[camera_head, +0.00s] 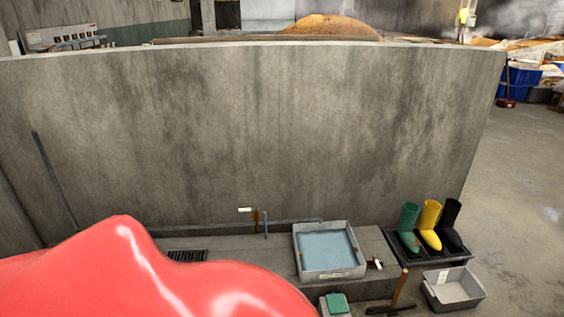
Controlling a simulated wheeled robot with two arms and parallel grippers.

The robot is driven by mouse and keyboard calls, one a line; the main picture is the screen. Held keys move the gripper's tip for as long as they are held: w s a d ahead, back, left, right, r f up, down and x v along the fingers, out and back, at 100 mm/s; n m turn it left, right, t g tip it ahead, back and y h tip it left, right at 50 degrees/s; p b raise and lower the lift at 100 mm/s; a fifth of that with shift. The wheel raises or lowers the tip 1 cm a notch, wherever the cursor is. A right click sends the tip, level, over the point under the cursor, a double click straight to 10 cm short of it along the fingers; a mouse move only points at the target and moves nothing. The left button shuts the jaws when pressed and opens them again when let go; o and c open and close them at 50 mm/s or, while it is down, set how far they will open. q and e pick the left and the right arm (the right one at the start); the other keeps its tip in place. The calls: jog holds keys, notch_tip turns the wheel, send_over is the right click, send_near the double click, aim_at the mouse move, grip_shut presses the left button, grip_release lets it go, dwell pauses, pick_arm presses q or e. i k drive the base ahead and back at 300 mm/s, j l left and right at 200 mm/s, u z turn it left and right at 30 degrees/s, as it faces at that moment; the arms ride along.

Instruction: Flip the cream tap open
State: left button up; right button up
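A cream-white tap handle (245,210) shows low against the concrete wall, lying about level and pointing left from a brown upright pipe (257,221). A second small white handle (377,264) with a dark body sits at the right side of a grey basin (348,236) of bluish water. I cannot tell from here whether either tap is open. A large smooth red shape fills the lower left and hides the floor there. Neither gripper's fingers are in view.
A tall concrete wall (260,130) stands behind the basin. Green (407,222), yellow (430,222) and black boots (451,224) stand on a dark rack at the right. A grey tub (454,290) and a wooden-handled tool (400,288) are in front.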

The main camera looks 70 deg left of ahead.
aim_at(375, 257)
jog(key=u, duration=1.7)
jog(key=i+l, duration=0.1)
jog(key=i, duration=1.45)
